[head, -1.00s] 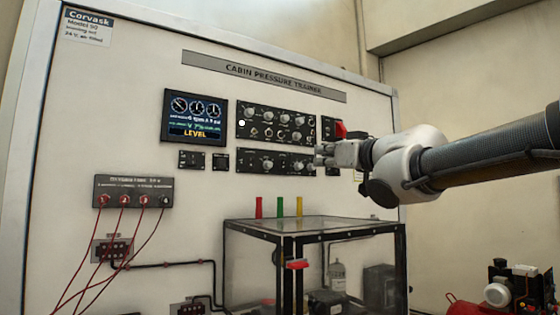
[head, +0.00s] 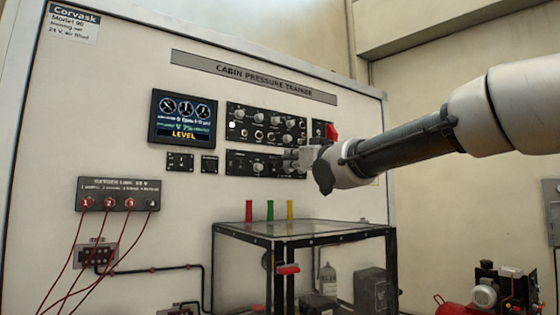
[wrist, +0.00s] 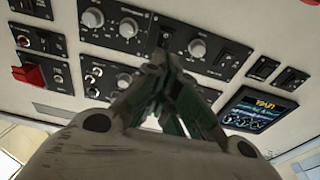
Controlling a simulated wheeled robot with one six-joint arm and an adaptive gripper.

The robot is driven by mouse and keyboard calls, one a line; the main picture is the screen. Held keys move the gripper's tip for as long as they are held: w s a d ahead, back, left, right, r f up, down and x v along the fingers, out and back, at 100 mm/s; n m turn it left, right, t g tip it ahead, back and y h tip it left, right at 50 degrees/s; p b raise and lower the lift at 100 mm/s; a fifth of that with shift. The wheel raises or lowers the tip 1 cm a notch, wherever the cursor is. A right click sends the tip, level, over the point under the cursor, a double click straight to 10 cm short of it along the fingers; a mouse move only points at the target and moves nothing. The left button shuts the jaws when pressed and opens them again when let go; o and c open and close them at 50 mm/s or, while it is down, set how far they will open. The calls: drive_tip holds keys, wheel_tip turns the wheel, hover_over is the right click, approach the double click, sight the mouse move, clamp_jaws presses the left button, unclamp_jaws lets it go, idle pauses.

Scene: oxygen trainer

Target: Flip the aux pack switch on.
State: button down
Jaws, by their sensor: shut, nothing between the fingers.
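My gripper (head: 288,161) is shut and empty, in front of the right part of the lower black control panel (head: 240,161). In the wrist view the panels appear turned over. There my gripper's closed fingertips (wrist: 160,62) overlap the edge of the same lower panel (wrist: 140,40), just below a small dark toggle switch (wrist: 166,39) between two round knobs. The lettering is too small to read, so I cannot tell which switch is the aux pack one. Whether the fingers touch the panel is unclear.
The upper knob panel (head: 246,116) and a lit display (head: 182,119) reading LEVEL are beside my gripper. A red switch guard (head: 331,131) is close above the wrist. A black-framed clear box (head: 305,231) stands below, with coloured tubes near it. Red leads hang at lower left.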

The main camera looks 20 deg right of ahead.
sight(273, 159)
drive_tip(key=x, duration=0.5)
drive_tip(key=shift+w, duration=0.15)
drive_tip(key=shift+w+a, duration=0.15)
drive_tip(key=shift+w, duration=0.15)
drive_tip(key=shift+w+r, duration=0.1)
